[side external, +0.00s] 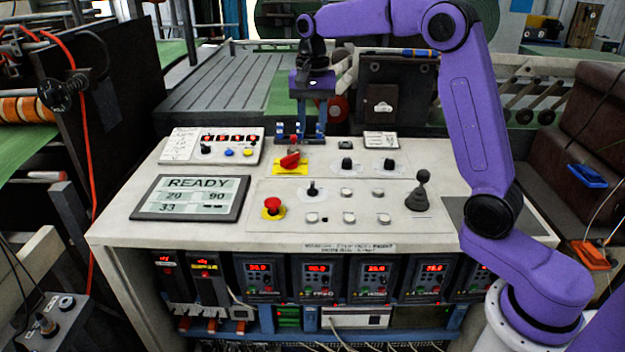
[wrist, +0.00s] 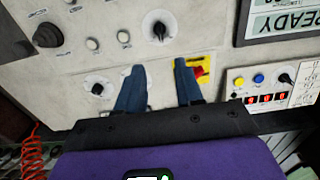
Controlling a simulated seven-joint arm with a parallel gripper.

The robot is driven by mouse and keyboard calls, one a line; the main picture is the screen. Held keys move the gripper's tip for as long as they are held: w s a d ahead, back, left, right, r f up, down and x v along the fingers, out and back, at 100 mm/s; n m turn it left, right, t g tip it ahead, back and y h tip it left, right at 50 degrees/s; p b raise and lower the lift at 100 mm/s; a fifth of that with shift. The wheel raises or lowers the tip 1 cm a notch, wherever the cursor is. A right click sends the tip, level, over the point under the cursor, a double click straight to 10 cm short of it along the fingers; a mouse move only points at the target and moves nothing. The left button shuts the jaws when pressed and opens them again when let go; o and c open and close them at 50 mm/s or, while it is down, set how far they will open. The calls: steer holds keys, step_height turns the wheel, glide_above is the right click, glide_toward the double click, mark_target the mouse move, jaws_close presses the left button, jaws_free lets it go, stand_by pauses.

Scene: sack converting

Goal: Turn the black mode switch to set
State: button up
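Several black rotary knobs sit on the white console; their labels are too small to read, so I cannot tell which is the mode switch. One black knob (side external: 312,190) stands mid-panel on a pale plate, and it shows ahead of my fingers in the wrist view (wrist: 158,30). Two more, a left knob (side external: 347,163) and a right knob (side external: 389,164), sit in the back row. Another small black knob (side external: 205,149) is on the back-left box. My gripper (side external: 300,131) is open and empty, pointing down over the console's back edge; its blue fingers (wrist: 159,67) are apart.
A red rotary switch (side external: 290,160) on a yellow plate is close to my gripper. A red mushroom button (side external: 272,205), a black joystick (side external: 421,193) and several white buttons stand on the panel. The display (side external: 190,197) reading READY lies to the left.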

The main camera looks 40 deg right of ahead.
mark_target(312, 184)
step_height(312, 184, down, 16)
steer(key=shift+r, duration=0.1)
stand_by(0.4)
jaws_close()
